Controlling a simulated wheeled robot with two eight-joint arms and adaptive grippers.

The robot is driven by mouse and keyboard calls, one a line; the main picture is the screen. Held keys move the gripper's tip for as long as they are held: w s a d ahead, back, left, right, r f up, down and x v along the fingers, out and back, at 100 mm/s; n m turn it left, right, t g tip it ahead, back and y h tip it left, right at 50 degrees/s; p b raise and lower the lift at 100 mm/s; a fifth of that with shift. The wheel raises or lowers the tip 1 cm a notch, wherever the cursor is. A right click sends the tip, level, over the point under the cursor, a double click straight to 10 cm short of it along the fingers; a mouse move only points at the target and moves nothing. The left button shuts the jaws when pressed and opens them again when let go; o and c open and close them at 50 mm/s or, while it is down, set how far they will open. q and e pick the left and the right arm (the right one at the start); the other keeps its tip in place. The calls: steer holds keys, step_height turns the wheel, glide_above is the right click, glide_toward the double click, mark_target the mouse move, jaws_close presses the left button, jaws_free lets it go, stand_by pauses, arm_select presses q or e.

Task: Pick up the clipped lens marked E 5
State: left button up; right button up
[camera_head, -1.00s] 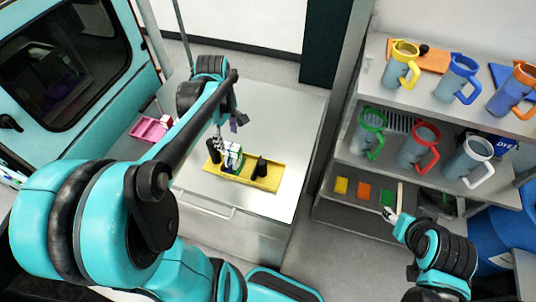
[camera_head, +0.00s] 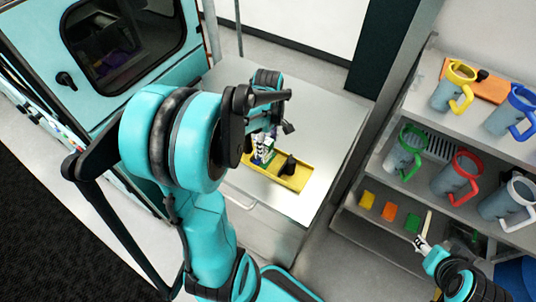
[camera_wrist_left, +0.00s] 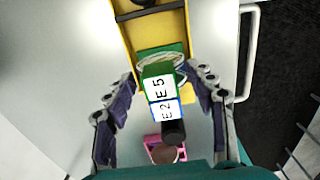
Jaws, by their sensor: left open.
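The clipped lens marked E 5 (camera_wrist_left: 159,83) shows in the left wrist view, with a green clip holding a pale round lens at its far side. A blue-edged block marked E 2 (camera_wrist_left: 166,110) sits right beside it. Both are at the end of the yellow tray (camera_wrist_left: 152,37); the green and blue pieces (camera_head: 266,152) also show small in the head view. My left gripper (camera_wrist_left: 167,84) is open, with one finger on each side of these pieces; contact is not clear. My right gripper (camera_head: 422,243) is near the shelf, its jaws too small to read.
A dark upright piece (camera_head: 289,165) stands in the tray, which rests on a grey cabinet top (camera_head: 330,120). A pink item (camera_wrist_left: 165,150) and a black cylinder (camera_wrist_left: 173,132) lie near the gripper. Shelves with mugs (camera_head: 462,170) stand right. The teal machine (camera_head: 60,40) stands left.

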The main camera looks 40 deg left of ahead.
arm_select(q)
steer(key=shift+r, duration=0.1)
jaws_close()
